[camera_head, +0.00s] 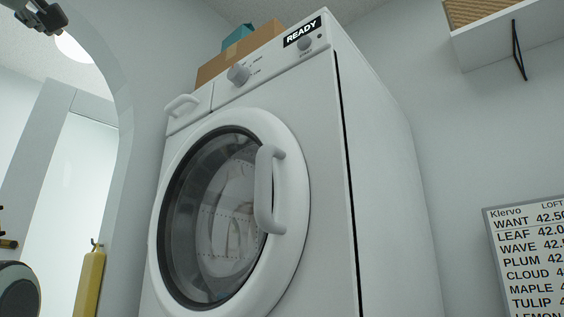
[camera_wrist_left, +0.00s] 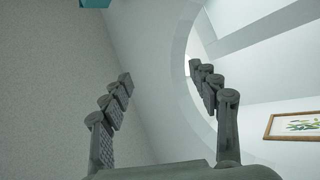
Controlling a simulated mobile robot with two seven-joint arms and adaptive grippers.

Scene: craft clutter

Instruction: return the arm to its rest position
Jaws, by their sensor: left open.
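My left gripper (camera_head: 42,14) shows at the top left corner of the head view, high up and well to the left of the washing machine. In the left wrist view its two grey segmented fingers (camera_wrist_left: 160,78) stand wide apart with nothing between them. The fingers point up toward plain wall and an arched opening and touch nothing there. My right gripper is in neither view.
A white washing machine (camera_head: 366,180) with a shut round door (camera_head: 294,212) fills the middle. A cardboard box (camera_head: 214,69) and a teal item (camera_head: 238,36) sit on top. A yellow bottle (camera_head: 90,282), price board (camera_head: 526,262) and wall shelf (camera_head: 500,38) flank it. A framed picture (camera_wrist_left: 297,125) hangs right.

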